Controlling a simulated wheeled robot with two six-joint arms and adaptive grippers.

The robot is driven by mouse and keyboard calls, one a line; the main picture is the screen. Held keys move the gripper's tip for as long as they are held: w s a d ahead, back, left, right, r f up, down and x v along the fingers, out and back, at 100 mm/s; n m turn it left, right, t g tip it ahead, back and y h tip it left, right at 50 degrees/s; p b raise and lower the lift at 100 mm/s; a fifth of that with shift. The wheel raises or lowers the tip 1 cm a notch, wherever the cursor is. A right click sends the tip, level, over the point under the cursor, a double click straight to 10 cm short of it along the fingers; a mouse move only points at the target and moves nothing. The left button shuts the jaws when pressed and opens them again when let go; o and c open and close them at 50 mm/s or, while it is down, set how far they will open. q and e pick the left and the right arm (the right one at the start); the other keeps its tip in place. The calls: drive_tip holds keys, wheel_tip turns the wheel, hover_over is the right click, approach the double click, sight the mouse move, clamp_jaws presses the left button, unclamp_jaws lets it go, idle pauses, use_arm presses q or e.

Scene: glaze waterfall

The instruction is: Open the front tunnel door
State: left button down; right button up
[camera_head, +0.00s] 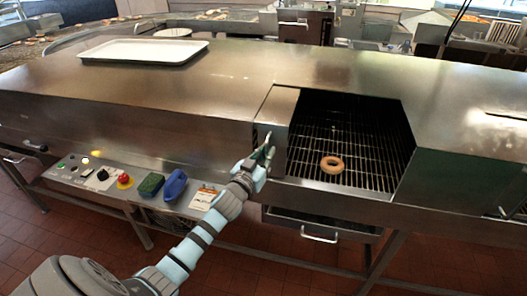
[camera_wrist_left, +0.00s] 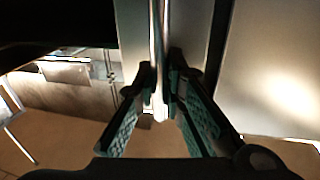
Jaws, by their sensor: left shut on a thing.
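The tunnel is a long steel housing with a dark opening (camera_head: 352,120) in its front. A steel door panel (camera_head: 277,106) stands at the left edge of this opening. My left gripper (camera_head: 266,153) is at that panel's front. In the left wrist view, my left gripper (camera_wrist_left: 160,90) is shut on a narrow vertical bar, the door handle (camera_wrist_left: 160,40), with a finger on each side. A ring donut (camera_head: 332,165) lies on the wire grate (camera_head: 370,178) inside the opening. My right gripper is not in view.
A white tray (camera_head: 145,51) lies on the tunnel top. Below left is a control panel (camera_head: 82,176) with a red button (camera_head: 124,181), a green sponge (camera_head: 151,184) and a blue object (camera_head: 175,185). A drawer handle (camera_head: 320,237) juts out below the opening.

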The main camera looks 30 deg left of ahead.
use_arm(q)
drive_tip(key=shift+s+a, duration=0.1)
drive_tip(key=shift+a, duration=0.1)
drive_tip(key=c, duration=1.7)
unclamp_jaws()
drive_tip(key=shift+a, duration=0.1)
drive_tip(key=shift+o, duration=0.2)
drive_tip(key=s+d, duration=0.1)
drive_tip(key=s, duration=1.1)
drive_tip(key=shift+d, duration=0.35)
